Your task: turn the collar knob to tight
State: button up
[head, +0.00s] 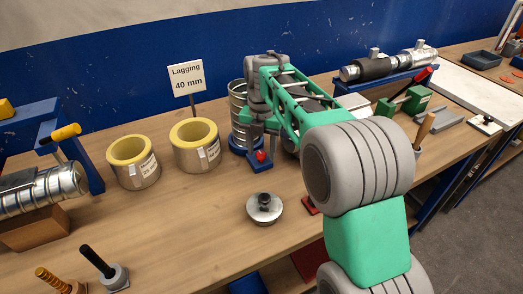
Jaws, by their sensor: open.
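A small red knob (261,156) sits on a blue block at the foot of an upright ribbed metal duct (238,105); it looks like the collar knob. Its setting is too small to read. The duct stands in a round blue base (240,146), and my arm hides its right side. My gripper (257,135) points down beside the duct, just above the red knob. It is open, with its fingers small and partly hidden by my wrist. I cannot tell whether the fingers touch the knob.
Two yellow-lined lagging rings (196,146) and a "Lagging 40 mm" sign (187,78) stand left of the duct. A round metal lid (264,208) lies in front. A clamped duct (40,192) is far left. Bare wood lies between the lid and rings.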

jog(key=shift+f, duration=0.3)
jog(key=shift+c, duration=0.3)
grip_shut()
